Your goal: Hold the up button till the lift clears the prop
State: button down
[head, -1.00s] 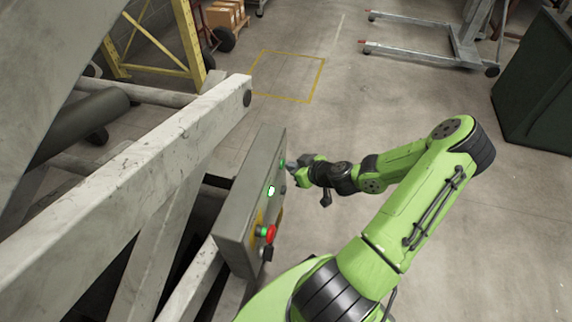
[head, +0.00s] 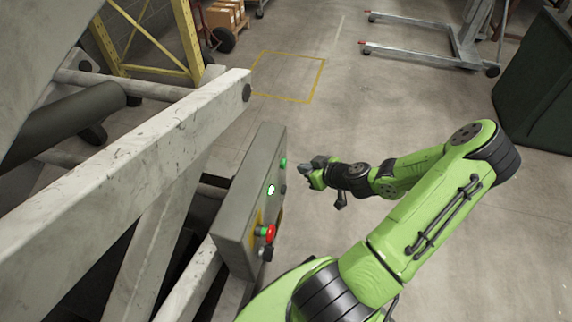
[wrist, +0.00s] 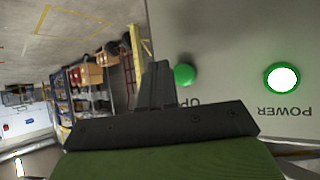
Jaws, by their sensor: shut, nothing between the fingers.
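The grey control box (head: 238,215) stands beside the pale lift beams (head: 150,150). Its green up button (head: 283,163) is near the far end of its face. It also shows in the wrist view (wrist: 185,75), by an upside-down "UP" label. A lit white-green power light (head: 271,189) is beside it, also in the wrist view (wrist: 282,78). My gripper (head: 304,170) is shut and empty, a short gap to the right of the box face. In the wrist view my fingertips (wrist: 157,85) show left of the up button, apart from it. I cannot make out the prop.
A red knob (head: 270,233) and a black switch (head: 267,253) are at the box's near end. A yellow frame (head: 150,45) and a cart with cartons (head: 225,18) stand behind. A dark green bin (head: 540,85) is far right. The floor right of my arm is clear.

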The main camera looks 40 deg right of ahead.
jog(key=shift+s+d+b, duration=0.2)
jog(key=shift+s+d, duration=0.3)
jog(key=shift+s, duration=0.2)
jog(key=shift+s+d+b, duration=0.15)
jog(key=shift+s+d, duration=0.35)
jog(key=shift+s, duration=0.15)
